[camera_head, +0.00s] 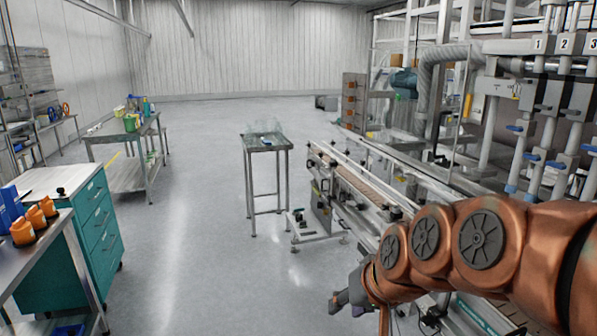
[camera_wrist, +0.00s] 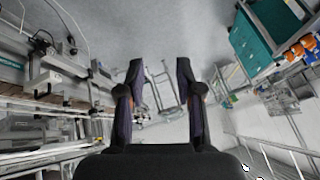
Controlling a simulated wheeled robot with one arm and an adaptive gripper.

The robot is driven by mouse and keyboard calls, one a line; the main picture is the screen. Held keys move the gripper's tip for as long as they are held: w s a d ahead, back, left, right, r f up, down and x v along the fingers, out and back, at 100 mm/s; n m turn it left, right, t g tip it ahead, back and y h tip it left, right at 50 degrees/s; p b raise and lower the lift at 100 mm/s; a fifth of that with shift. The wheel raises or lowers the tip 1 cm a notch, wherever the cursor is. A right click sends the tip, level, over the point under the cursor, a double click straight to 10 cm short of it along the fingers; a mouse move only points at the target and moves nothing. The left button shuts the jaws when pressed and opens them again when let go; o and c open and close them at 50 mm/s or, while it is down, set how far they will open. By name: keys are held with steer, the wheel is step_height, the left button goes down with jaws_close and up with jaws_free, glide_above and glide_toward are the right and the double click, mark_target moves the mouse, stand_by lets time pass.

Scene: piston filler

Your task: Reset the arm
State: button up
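My copper-coloured arm reaches in from the right edge of the head view, in front of the filling machine. My gripper (camera_head: 350,297) is at its lower left end, partly hidden by the arm and seen from the side. In the wrist view my gripper (camera_wrist: 158,68) shows two dark fingers standing well apart, with nothing between them. Beyond the fingers are the floor and some distant stands. The gripper touches nothing that I can see.
The piston filler (camera_head: 545,90) and a conveyor (camera_head: 350,185) stand at the right. A small steel stand (camera_head: 267,145) is mid-room. A teal drawer cabinet (camera_head: 95,225) and benches line the left. The floor (camera_head: 200,200) between is clear.

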steer(key=s+d+f+g+h, duration=0.1)
steer(key=s+d+f+g, duration=0.1)
steer(key=s, duration=0.6)
steer(key=s+d+f+g+h, duration=0.1)
steer(key=s+d+f+g, duration=0.2)
steer(key=s, duration=0.5)
steer(key=s+d+f+g+h, duration=0.1)
steer(key=s+d+f, duration=0.3)
steer(key=s, duration=0.4)
steer(key=shift+d+f+g, duration=0.2)
steer(key=shift+f+g, duration=0.35)
steer(key=shift+g, duration=0.15)
